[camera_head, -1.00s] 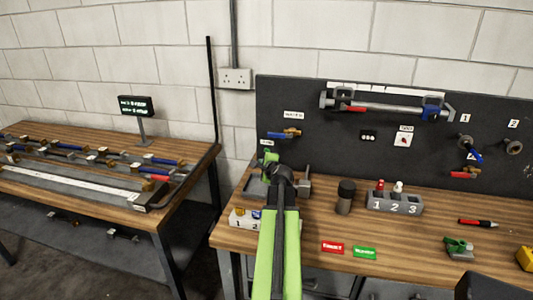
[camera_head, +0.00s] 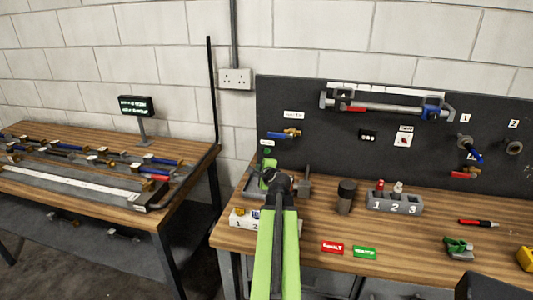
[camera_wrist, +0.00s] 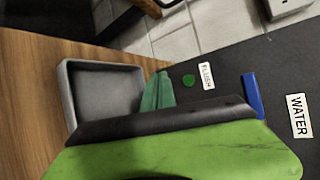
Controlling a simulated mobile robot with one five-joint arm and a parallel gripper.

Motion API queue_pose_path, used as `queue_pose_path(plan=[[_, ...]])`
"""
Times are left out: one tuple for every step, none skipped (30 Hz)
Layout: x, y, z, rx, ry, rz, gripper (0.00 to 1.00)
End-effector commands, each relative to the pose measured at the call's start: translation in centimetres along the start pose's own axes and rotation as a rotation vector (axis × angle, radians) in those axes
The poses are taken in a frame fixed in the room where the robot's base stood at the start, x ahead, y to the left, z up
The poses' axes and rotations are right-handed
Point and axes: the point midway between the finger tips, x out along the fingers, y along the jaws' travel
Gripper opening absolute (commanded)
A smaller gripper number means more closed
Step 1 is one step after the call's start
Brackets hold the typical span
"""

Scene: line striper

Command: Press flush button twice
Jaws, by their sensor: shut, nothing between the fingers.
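The flush button is a small round green button (camera_wrist: 188,80) on the dark panel, beside a white FLUSH label (camera_wrist: 207,76) in the wrist view. In the head view the button (camera_head: 267,152) shows just under its label, at the panel's lower left. My gripper (camera_head: 268,168) is shut and empty, just below the button in that view. In the wrist view my green fingertips (camera_wrist: 161,77) are close to the left of the button, with a gap between them in the picture. The button's face is unobstructed; I cannot tell how deep it sits.
A grey tray (camera_wrist: 64,100) lies close by on the wooden bench (camera_head: 310,222). A blue-handled WATER valve (camera_head: 283,134) is above the button. A dark cylinder (camera_head: 346,197) and a numbered grey holder (camera_head: 394,207) stand to the right.

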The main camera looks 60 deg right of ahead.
Motion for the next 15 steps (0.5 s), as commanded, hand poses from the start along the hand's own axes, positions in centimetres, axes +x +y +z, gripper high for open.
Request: queue_pose_path(plan=[[0.1,0.0,0.0,0.0,0.0,0.0,0.0],[0.1,0.0,0.0,0.0,0.0,0.0,0.0],[0.1,0.0,0.0,0.0,0.0,0.0,0.0],[0.1,-0.1,-0.1,0.001,0.0,0.0,0.0],[0.1,-0.1,-0.1,0.001,0.0,0.0,0.0],[0.2,-0.1,-0.1,0.001,0.0,0.0,0.0],[0.3,-0.2,-0.2,0.001,0.0,0.0,0.0],[0.4,-0.2,-0.2,0.001,0.0,0.0,0.0],[0.6,-0.3,-0.3,0.001,0.0,0.0,0.0],[0.8,-0.4,-0.4,0.001,0.0,0.0,0.0],[1.0,-0.6,-0.6,0.001,0.0,0.0,0.0],[1.4,-0.7,-0.7,0.002,0.0,0.0,0.0],[1.6,-0.9,-0.9,0.002,0.001,0.0,0.0],[1.9,-1.1,-1.1,0.002,0.001,0.0,0.0],[2.4,-1.3,-1.3,0.002,0.001,0.0,0.0]])
